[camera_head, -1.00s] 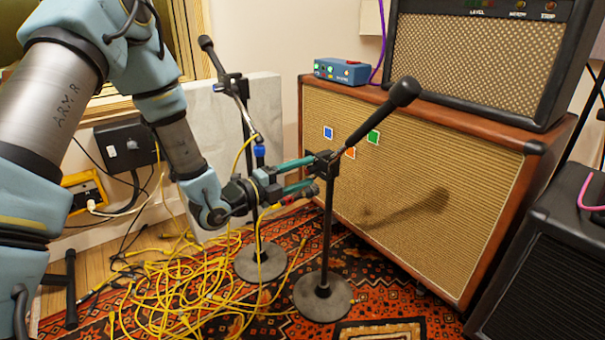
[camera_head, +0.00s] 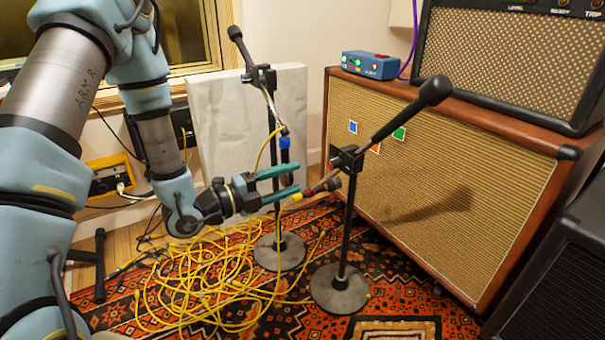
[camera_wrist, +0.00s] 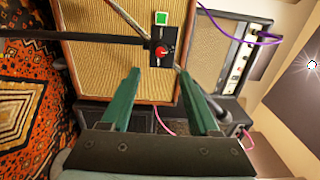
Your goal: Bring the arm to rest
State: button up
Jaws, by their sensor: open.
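My gripper (camera_head: 298,182) has two green fingers, spread apart with nothing between them. In the head view it points right, just left of the clamp on the front microphone stand (camera_head: 346,225). In the wrist view the open fingers (camera_wrist: 165,98) face the clamp with its red knob (camera_wrist: 162,52) and the speaker cabinet. The front stand stands upright on a round base and carries a black microphone (camera_head: 436,90) on a tilted boom. A second stand (camera_head: 277,210) with a microphone (camera_head: 235,34) stands behind the gripper. Whether the fingers touch anything is unclear.
A brown speaker cabinet (camera_head: 430,215) stands at right, with an amp head (camera_head: 505,60) and a blue pedal box (camera_head: 370,65) on top. Tangled yellow cable (camera_head: 215,275) lies on the patterned rug below the gripper. A pale panel (camera_head: 215,110) leans near the wall behind.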

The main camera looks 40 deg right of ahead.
jog(key=shift+a, duration=0.2)
dwell(0.4)
jog(key=w+a+f+n+t+y, duration=0.1)
jog(key=w+a+n+t+y, duration=0.85)
jog(key=w+a+n, duration=0.8)
jog(key=s+a+r+n+g+y, duration=0.25)
jog(key=s+a+n+y, duration=0.2)
jog(key=a+n, duration=0.35)
jog(key=s+a+r+n+g+y, duration=0.1)
jog(key=s+a+n+g+y, duration=0.35)
jog(key=a, duration=0.55)
jog(key=s+a+r+n, duration=0.1)
jog(key=s+a+n, duration=0.1)
jog(key=s+n, duration=0.35)
notch_tip(320, 180, up, 35)
jog(key=p, duration=3.5)
jog(key=shift+w+h, duration=0.3)
jog(key=shift+h, duration=0.05)
